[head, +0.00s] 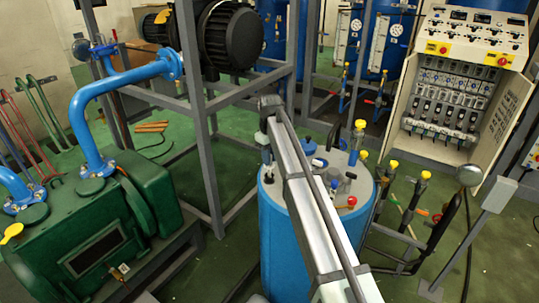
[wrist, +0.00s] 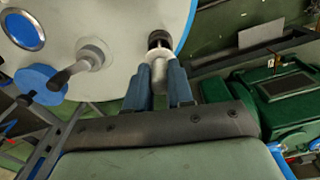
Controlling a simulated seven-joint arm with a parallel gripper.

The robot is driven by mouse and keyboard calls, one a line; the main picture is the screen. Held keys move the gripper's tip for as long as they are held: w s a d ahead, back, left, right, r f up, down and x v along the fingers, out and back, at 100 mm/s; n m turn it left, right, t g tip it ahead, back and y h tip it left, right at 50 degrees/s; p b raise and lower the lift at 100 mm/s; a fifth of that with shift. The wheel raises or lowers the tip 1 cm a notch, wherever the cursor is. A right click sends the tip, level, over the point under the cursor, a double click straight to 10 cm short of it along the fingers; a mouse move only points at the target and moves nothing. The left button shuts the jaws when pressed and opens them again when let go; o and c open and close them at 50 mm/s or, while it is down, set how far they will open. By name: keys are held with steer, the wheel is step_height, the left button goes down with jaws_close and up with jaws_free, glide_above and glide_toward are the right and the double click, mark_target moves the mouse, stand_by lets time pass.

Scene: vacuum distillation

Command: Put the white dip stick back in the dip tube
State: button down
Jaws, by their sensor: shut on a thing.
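In the wrist view, my gripper (wrist: 158,72) has its two blue fingers shut on the white dip stick (wrist: 158,62), whose pale head shows between them. Just beyond it, a dark round fitting that looks like the dip tube (wrist: 158,38) stands near the rim of the tank lid. The stick lines up with this fitting in the picture, but I cannot tell whether its lower end is inside. In the head view, my gripper (head: 267,155) is over the left edge of the blue tank (head: 275,235); my arm hides part of the lid.
The lid also carries a grey lever (wrist: 75,68), a blue cap (wrist: 40,84) and a red knob (head: 351,201). A green pump (head: 95,235) and grey frame posts (head: 198,120) stand to the left. Yellow-handled valves (head: 393,165) stand to the right.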

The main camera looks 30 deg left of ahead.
steer(key=shift+f, duration=2.25)
steer(key=shift+c, duration=1.7)
jaws_free()
steer(key=shift+r, duration=0.15)
steer(key=shift+r, duration=3.4)
